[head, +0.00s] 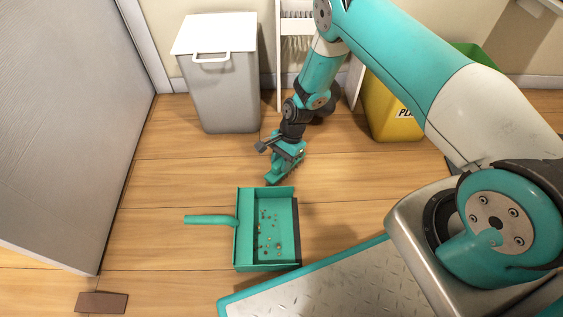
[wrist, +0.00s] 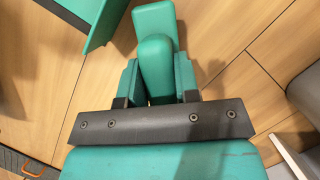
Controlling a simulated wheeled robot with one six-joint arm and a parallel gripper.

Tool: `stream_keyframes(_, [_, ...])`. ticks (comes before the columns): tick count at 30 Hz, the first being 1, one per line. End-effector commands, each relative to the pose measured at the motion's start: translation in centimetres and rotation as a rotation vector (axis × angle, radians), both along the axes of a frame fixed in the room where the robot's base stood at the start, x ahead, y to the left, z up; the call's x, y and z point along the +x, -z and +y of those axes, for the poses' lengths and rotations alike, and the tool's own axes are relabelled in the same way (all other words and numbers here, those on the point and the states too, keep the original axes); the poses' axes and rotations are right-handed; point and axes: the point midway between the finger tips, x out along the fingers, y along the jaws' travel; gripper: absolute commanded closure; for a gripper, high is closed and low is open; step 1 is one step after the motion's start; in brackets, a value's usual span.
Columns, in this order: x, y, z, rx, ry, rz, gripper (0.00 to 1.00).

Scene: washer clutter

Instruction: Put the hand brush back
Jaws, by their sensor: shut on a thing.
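My gripper (head: 286,158) is low over the wooden floor, just behind the dustpan. In the wrist view my gripper (wrist: 158,88) is shut on a teal piece, the hand brush (wrist: 155,55), which sits between the two fingers and extends beyond them. In the head view the hand brush (head: 274,179) shows only in part below the gripper; its bristles are not clear. The teal dustpan (head: 244,238) lies on the floor with its handle to the left and small crumbs inside. A corner of the dustpan also shows in the wrist view (wrist: 97,28).
A grey bin with a white lid (head: 225,95) stands at the back left. A white rack with bristles showing (head: 297,20) is by the back wall. A yellow bin (head: 385,110) stands right of it. A grey panel (head: 75,120) is at left. A brown piece (head: 101,302) lies front left.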

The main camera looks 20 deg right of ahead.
Motion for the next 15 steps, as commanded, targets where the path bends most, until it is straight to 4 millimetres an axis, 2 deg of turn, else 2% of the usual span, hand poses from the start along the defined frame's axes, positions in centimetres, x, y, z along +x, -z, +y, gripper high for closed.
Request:
stream_keyframes(3, [-0.03, 0.29, 0.01, 0.0, 0.0, 0.001, 0.91])
stream_keyframes(4, [-0.02, 0.32, 0.0, 0.0, 0.0, 0.001, 0.68])
stream_keyframes(7, [-0.03, 0.22, 0.0, 0.0, 0.0, 0.001, 0.45])
stream_keyframes(15, [-0.03, 0.17, 0.0, 0.0, 0.0, 0.001, 0.45])
